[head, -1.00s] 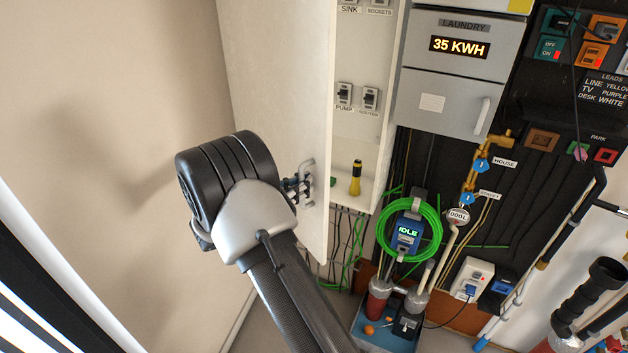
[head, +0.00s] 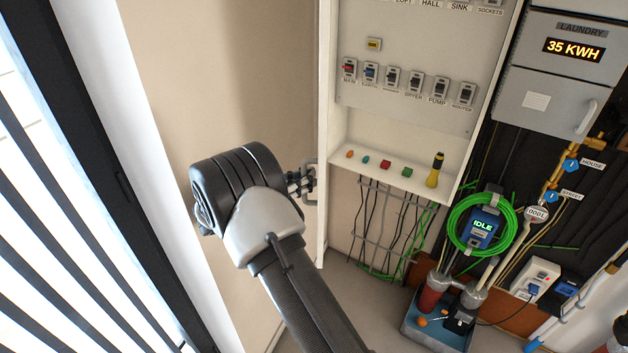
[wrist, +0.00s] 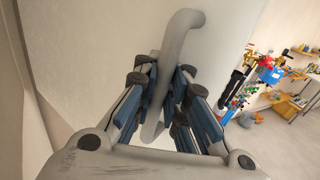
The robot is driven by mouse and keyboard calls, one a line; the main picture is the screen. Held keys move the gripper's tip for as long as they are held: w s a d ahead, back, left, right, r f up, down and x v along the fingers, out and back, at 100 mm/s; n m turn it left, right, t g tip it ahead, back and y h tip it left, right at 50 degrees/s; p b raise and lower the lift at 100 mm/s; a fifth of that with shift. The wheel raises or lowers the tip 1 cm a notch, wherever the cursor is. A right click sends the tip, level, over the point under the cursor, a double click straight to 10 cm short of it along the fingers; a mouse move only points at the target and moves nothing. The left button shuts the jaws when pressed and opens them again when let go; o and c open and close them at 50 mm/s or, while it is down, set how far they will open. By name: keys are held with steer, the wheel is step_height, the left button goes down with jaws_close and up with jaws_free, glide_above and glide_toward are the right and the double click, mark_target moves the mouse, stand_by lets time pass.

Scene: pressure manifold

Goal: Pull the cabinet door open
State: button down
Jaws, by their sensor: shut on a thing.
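The cabinet door (head: 324,130) stands wide open at the left side of the cabinet and shows nearly edge-on in the head view. Its pale face (wrist: 110,35) fills much of the wrist view. A grey bar handle (head: 311,180) sticks out from the door, and its curved bar (wrist: 180,35) shows in the wrist view. My gripper (head: 300,182) is shut on the handle, with the blue-padded fingers (wrist: 160,95) around the bar. The cabinet interior (head: 405,110) is exposed, with rows of switches and a shelf.
A yellow-black torch (head: 435,171) and several small coloured pieces sit on the cabinet shelf (head: 390,173). A green cable coil with a blue charger (head: 484,228) hangs to the right. A slatted window (head: 60,220) is at left, beside a beige wall (head: 190,70).

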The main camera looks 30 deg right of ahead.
steer(key=shift+s+a+f, duration=0.1)
steer(key=shift+a+f, duration=0.1)
steer(key=shift+f, duration=0.05)
steer(key=c, duration=2.2)
jaws_free()
steer(key=o, duration=0.3)
steer(key=shift+s+a+r, duration=0.1)
steer(key=shift+a+r, duration=0.05)
steer(key=shift+a, duration=0.05)
steer(key=a, duration=1.2)
steer(key=shift+d, duration=0.1)
